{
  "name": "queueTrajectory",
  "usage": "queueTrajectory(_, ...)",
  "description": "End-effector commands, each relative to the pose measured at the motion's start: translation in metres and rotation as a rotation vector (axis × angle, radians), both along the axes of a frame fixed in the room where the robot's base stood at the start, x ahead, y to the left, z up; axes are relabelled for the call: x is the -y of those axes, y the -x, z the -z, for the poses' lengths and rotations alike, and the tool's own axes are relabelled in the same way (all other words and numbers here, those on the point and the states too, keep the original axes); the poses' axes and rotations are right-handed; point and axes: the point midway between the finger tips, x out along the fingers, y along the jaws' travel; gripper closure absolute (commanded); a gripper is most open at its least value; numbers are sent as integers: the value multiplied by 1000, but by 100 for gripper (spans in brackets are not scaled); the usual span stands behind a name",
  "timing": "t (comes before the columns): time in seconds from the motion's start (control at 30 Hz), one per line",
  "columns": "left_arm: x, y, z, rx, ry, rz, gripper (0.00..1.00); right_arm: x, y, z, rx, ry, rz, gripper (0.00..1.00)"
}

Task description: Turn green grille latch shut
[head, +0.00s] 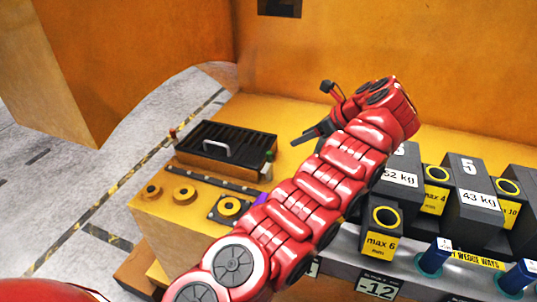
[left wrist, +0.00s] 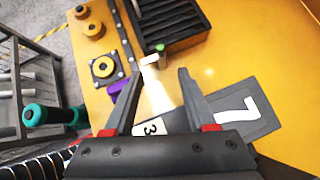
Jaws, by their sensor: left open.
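The black slatted grille (head: 228,140) with a pale handle lies on the yellow machine ledge, left of centre in the head view. A small green part, likely the latch (head: 268,155), sits at its right front corner. In the left wrist view the green part (left wrist: 160,48) is beside the grille (left wrist: 172,20), with a pale piece (left wrist: 150,60) next to it. My left gripper (head: 308,134) is open and empty, to the right of the grille. In the left wrist view its fingertips (left wrist: 156,75) point toward the green part, apart from it. My right gripper is not in view.
Yellow round knobs (head: 184,193) and a purple piece (left wrist: 120,87) are near the grille's front. Dark weight castings (head: 473,190) stand at the right. The ledge behind the grille is clear.

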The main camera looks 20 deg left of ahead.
Motion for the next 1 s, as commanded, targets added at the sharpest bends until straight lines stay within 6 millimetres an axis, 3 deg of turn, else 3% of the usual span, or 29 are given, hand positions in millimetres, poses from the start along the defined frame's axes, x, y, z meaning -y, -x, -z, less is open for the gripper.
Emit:
queueTrajectory(0.07,3,0,8,2,7,3,44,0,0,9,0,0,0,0)
queueTrajectory(0.23,-6,-3,14,2,8,-1,44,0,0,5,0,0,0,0)
queueTrajectory(0.83,-95,-33,106,-2,7,0,44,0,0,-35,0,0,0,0)
queueTrajectory(1.0,-106,-38,122,-1,4,2,44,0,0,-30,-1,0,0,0)
